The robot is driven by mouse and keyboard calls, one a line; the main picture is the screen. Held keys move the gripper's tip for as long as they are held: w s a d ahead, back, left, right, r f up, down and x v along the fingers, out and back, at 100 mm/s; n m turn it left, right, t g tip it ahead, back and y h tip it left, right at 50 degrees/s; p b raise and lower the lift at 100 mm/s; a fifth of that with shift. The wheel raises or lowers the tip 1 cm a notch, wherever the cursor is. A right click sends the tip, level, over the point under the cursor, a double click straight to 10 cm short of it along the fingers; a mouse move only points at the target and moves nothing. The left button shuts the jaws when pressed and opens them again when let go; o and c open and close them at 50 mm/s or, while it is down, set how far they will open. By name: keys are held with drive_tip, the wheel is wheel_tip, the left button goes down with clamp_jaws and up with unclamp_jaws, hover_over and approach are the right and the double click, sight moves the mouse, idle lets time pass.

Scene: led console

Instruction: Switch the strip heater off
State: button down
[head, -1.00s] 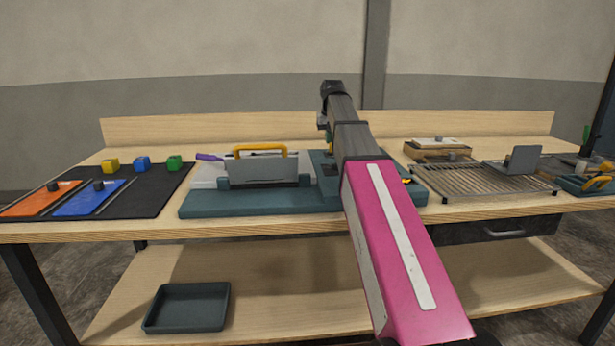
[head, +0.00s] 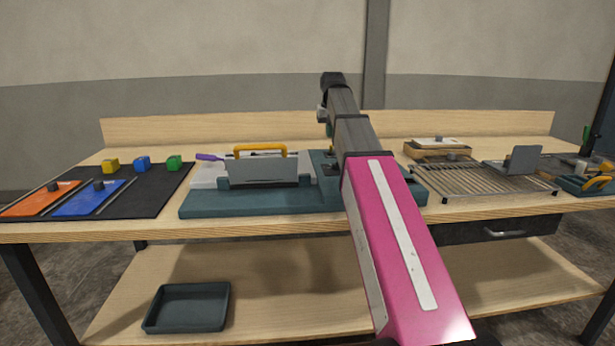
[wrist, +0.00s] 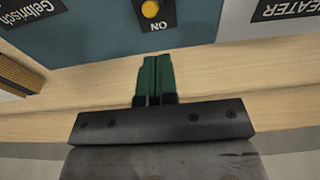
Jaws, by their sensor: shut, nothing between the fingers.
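The strip heater stands on a teal base (head: 240,203) in the middle of the bench, with a grey plate (head: 265,172) and a yellow handle (head: 262,149). In the wrist view, a round yellow control (wrist: 150,9) sits on a dark plate marked "ON", upside down in the picture, at the top edge. A panel lettered "HEATER" (wrist: 290,8) is cut off at top right. My gripper (wrist: 155,62) is shut and empty, its green fingers together, apart from the yellow control in the picture. In the head view my arm covers part of the base's right side.
A dark mat (head: 145,180) with coloured blocks and orange and blue plates lies left. A slatted rack (head: 478,182) with a grey upright plate (head: 524,159) stands right. A wooden back board (head: 210,131) runs behind. A dark tray (head: 187,307) sits on the lower shelf.

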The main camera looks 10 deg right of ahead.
drive_tip(key=shift+w+r, duration=0.15)
drive_tip(key=shift+r, duration=1)
drive_tip(key=shift+w+r, duration=0.1)
drive_tip(key=shift+r, duration=1)
